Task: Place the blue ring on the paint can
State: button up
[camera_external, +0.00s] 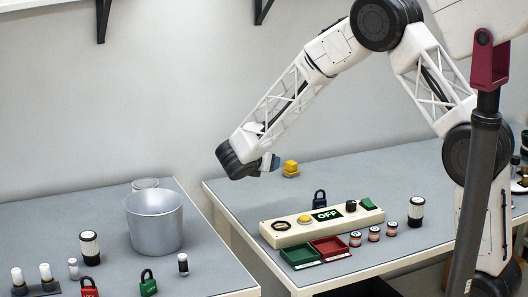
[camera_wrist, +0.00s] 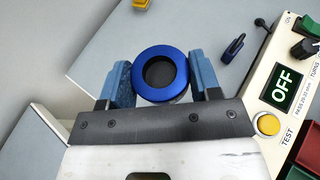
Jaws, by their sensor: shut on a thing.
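The blue ring (camera_wrist: 160,73) is between the blue fingers of my gripper (camera_wrist: 160,85) in the wrist view. The fingers are shut on it from both sides, and its round hole faces the camera. A large silver open-topped can (camera_external: 154,224) stands upright on the left table. A smaller pale can (camera_external: 145,184) stands partly hidden behind it. I cannot tell for sure which is the paint can.
A control box (camera_external: 322,223) with an OFF display sits on the right table, with green (camera_external: 300,257) and red (camera_external: 331,249) trays in front. Padlocks and small cylinders surround the silver can's front.

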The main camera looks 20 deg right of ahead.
jog(key=s+a+r, duration=0.1)
jog(key=s+a, duration=0.2)
jog(key=a, duration=0.6)
jog(key=s+a+r+n+t+y, duration=0.1)
jog(key=s+a+r, duration=0.1)
jog(key=a, duration=0.7)
jog(key=s+a+r+n+t, duration=0.1)
jog(key=s+a, duration=0.3)
jog(key=a, duration=0.5)
jog(key=shift+a+r+y, duration=0.35)
jog(key=shift+r+y, duration=0.05)
jog(key=shift+r, duration=0.3)
jog(key=shift+w, duration=0.1)
send_over(144, 184)
jog(key=shift+f, duration=0.75)
jog(key=shift+f, duration=1.8)
